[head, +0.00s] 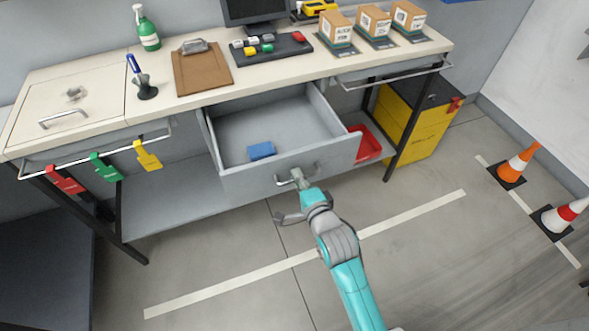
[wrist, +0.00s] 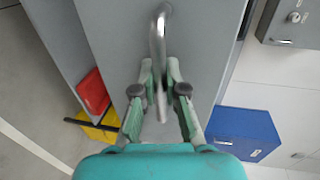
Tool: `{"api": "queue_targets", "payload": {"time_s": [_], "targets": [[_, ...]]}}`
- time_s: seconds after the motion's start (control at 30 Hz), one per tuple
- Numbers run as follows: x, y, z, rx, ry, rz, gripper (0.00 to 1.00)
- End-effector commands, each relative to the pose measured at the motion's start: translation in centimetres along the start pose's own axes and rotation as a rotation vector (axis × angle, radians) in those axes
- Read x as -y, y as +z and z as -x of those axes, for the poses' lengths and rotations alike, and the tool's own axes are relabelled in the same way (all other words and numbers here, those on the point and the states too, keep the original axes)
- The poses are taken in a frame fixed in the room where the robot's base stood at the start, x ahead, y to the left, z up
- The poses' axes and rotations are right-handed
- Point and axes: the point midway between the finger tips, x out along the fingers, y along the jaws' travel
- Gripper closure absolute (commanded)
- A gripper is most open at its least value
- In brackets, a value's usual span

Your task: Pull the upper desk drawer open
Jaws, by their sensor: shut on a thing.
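The upper desk drawer (head: 270,122) is grey and stands pulled out from under the desk top, its inside in view. A blue block (head: 261,151) lies in it near the front panel. The drawer's metal bar handle (head: 284,180) is on the front panel; the wrist view shows the handle (wrist: 160,40) running between my fingers. My gripper (head: 298,178) is at the drawer front in the head view. In the wrist view my gripper (wrist: 160,90) is shut on the handle. Part of the handle is hidden by the fingers in the head view.
The desk top (head: 300,68) bears a clipboard, a spray bottle (head: 147,28) and small boxes (head: 374,21). Red, green and yellow tags (head: 148,155) hang on the left rail. A red bin (head: 366,144) and yellow cabinet (head: 411,122) stand right. Cones (head: 518,163) stand far right; the floor in front is clear.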

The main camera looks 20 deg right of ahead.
Motion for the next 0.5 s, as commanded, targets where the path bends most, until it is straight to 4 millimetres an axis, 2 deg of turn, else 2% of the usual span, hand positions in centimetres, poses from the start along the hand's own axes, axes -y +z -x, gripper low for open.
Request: {"api": "queue_targets", "payload": {"time_s": [0.4,0.43,0.47,0.5], "targets": [[-0.11,0.03,0.31,0.001,0.001,0.0,1.0],[-0.12,0.03,0.31,0.001,0.001,0.0,0.87],[-0.12,0.03,0.31,0.001,0.001,0.0,0.79],[-0.12,0.03,0.31,0.001,0.001,0.0,0.77]]}}
